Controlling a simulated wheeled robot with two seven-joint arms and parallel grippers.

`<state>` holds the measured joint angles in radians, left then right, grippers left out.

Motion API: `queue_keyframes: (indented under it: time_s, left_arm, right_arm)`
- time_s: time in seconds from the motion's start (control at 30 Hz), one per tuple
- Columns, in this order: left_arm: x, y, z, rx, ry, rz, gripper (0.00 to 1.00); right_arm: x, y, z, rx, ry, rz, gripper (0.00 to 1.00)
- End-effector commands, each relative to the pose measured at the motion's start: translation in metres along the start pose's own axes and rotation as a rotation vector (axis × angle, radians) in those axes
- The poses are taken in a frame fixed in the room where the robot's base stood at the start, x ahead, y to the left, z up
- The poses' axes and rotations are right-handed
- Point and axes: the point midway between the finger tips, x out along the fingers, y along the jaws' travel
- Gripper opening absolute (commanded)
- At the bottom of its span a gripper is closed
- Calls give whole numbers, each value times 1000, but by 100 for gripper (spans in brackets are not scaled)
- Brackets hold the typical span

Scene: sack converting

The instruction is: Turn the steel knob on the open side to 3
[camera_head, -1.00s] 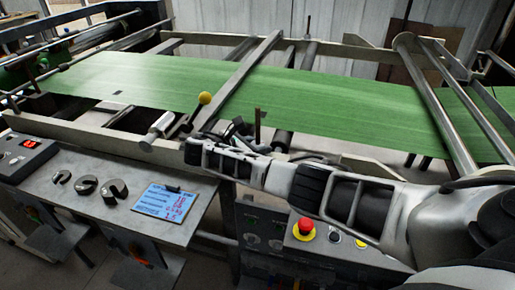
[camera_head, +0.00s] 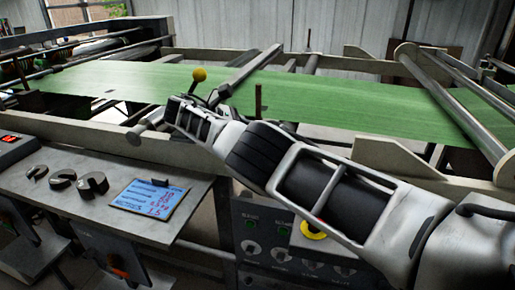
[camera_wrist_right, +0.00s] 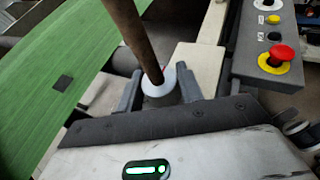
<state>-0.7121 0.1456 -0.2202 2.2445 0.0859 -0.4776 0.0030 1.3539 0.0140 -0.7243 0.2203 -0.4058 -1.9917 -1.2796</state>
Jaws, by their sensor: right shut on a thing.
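My right gripper (camera_wrist_right: 160,76) has one finger on each side of a pale round steel knob (camera_wrist_right: 159,90) and is shut on it. A brown rod (camera_wrist_right: 136,38) stands at the knob in this view; I cannot tell whether it is joined to it. No number or pointer on the knob can be read. In the head view my right arm reaches in from the right to the machine's near rail, and its fingers and the knob are hidden there. The brown rod (camera_head: 258,100) also shows behind the arm. My left gripper is out of view.
A green web (camera_head: 320,97) runs across the machine. A yellow-balled lever (camera_head: 198,76) stands close to my arm. A bench (camera_head: 85,213) holds a blue written card (camera_head: 150,196) and several slotted grey weights. A red stop button (camera_wrist_right: 282,52) sits on a grey control box.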

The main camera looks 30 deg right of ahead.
Motion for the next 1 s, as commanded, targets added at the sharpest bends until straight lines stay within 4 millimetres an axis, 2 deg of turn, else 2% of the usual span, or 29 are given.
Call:
queue_keyframes:
  time_s: [0.03,0.63,0.67,0.7,0.73,1.0]
  left_arm:
    - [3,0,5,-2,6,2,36]
    - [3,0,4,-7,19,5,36]
    - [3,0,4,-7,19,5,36]
    - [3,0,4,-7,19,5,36]
    - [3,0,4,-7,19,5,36]
    - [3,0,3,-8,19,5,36]
  right_arm:
    - [2,3,1,16,-4,3,14]
    - [0,2,6,21,-5,-15,14]
    - [0,2,6,21,-5,-15,42]
    - [0,1,6,20,-4,-16,53]
    - [0,1,6,19,-4,-16,58]
    - [0,0,3,14,-2,-19,58]
